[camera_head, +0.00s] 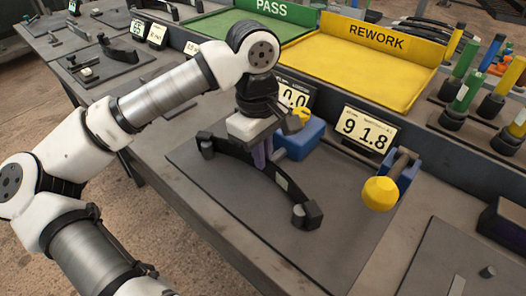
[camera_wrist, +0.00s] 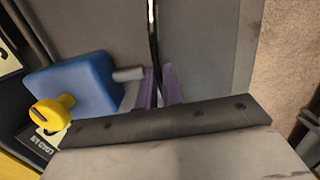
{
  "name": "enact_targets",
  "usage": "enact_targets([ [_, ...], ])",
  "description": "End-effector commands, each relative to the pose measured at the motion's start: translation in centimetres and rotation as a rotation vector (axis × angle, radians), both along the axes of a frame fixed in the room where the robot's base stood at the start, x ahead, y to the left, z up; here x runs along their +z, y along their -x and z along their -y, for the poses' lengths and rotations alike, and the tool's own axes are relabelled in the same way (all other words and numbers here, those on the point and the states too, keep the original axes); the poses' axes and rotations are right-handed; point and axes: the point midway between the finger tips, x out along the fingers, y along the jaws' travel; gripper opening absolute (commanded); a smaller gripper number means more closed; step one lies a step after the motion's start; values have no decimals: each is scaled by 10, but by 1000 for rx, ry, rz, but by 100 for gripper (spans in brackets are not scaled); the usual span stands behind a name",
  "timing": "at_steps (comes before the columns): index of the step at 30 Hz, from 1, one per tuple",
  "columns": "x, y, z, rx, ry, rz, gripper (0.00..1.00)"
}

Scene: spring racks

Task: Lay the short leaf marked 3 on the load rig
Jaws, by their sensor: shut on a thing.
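A dark curved leaf (camera_head: 268,172) with a pale label is in my gripper (camera_head: 262,153); no number on it is legible. In the wrist view the leaf (camera_wrist: 153,30) shows as a thin dark strip between the purple fingers of my gripper (camera_wrist: 161,88), which are shut on it. The load rig's grey plate (camera_head: 215,187) lies beneath. The leaf's ends are near two black blocks, one at the left (camera_head: 206,143) and one at the front (camera_head: 306,213). I cannot tell whether the leaf rests on them. My wrist hides part of its middle.
A blue block (camera_head: 302,140) with a yellow knob (camera_wrist: 52,113) stands close beside my gripper. A yellow-ended lever (camera_head: 380,193) and a 91.8 display (camera_head: 367,129) are at the right. Behind are the green PASS tray (camera_head: 225,27) and yellow REWORK tray (camera_head: 360,70).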

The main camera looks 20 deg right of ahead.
Motion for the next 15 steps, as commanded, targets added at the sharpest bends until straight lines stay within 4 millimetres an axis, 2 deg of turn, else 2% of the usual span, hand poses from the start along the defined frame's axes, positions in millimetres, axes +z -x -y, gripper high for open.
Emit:
enact_targets([
  [9, -3, 0, 0, 1, 0, 0, 0],
  [10, -3, 0, 0, 1, 0, 0, 9],
  [15, -3, 0, 0, 1, 0, 0, 31],
])
